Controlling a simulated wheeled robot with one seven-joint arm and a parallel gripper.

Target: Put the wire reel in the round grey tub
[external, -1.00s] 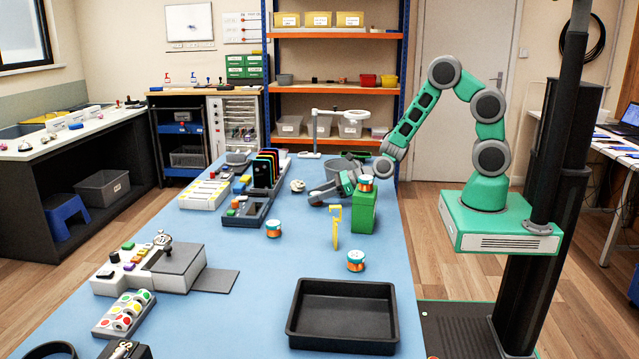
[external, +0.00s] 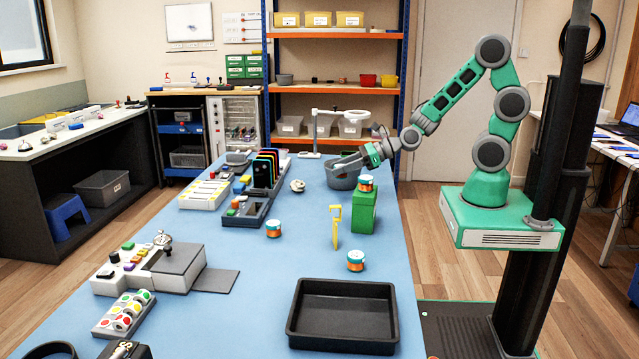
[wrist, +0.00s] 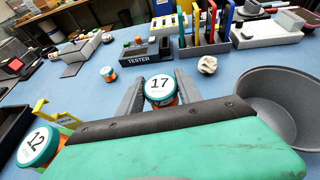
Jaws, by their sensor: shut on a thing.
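My gripper (wrist: 160,92) is shut on a wire reel (wrist: 160,88), marked 17 with a teal rim and an orange side. In the external view my gripper (external: 350,162) is raised at the round grey tub (external: 343,179); the held reel cannot be made out there. In the wrist view the tub (wrist: 285,110) lies to the right of the gripper, its visible inside empty. A similar reel marked 12 (wrist: 38,147) is at the left; one reel (external: 366,184) stands on a green box (external: 363,213). Two more reels stand on the table, one left (external: 273,229), one nearer (external: 355,261).
A yellow upright hook piece (external: 336,227) stands beside the green box. A black tray (external: 343,316) lies at the near end. A magnifier lamp (external: 315,135) stands behind the tub.

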